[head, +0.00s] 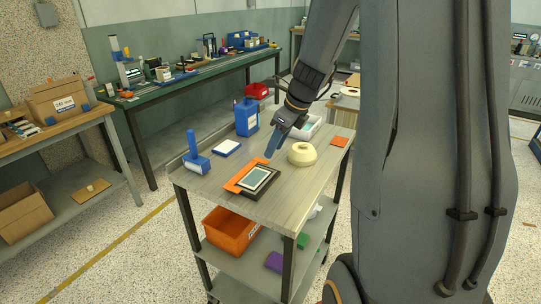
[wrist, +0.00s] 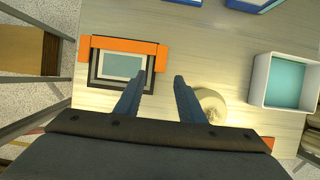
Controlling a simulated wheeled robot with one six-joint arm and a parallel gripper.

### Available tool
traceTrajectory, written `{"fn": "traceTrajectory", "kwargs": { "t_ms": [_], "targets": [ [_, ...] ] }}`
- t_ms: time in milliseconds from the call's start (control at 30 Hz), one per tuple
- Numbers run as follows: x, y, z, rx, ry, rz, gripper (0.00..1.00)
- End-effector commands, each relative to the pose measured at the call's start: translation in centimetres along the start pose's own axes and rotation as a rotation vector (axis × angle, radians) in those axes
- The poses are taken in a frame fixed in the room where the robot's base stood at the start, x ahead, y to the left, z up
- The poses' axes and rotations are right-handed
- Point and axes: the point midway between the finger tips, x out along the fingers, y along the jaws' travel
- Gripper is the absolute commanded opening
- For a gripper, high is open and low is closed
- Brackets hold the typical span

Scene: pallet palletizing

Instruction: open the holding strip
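The orange holding strip (head: 243,176) lies along one edge of a dark frame (head: 267,188) with a pale grey-green panel (head: 257,178) in it, on the cart top. In the wrist view the strip (wrist: 120,45) runs across the far edge of the frame (wrist: 95,77), with a short orange piece at each end. My gripper (head: 269,153) is above the cart top, close to the strip's far end in the head view. In the wrist view my gripper (wrist: 159,78) has its two fingers apart with nothing between them, to the right of the panel. I cannot tell its exact height.
A cream roll (head: 302,154) stands right of my gripper. A blue roller tool (head: 196,158), a blue-edged white pad (head: 227,148), a blue bottle (head: 246,117) and a white bin (wrist: 286,81) are also on the cart. The wood top (head: 285,207) is bare near its front edge.

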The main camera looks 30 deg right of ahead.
Motion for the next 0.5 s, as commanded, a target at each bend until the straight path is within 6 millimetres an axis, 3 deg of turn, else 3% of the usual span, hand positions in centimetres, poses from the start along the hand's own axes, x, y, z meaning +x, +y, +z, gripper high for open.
{"fn": "traceTrajectory", "kwargs": {
  "t_ms": [200,500],
  "targets": [
    [3.2,0.1,0.0,-0.003,0.001,0.002,0.36],
    [4.7,0.0,0.0,-0.004,0.0,-0.001,0.36]
  ]
}}
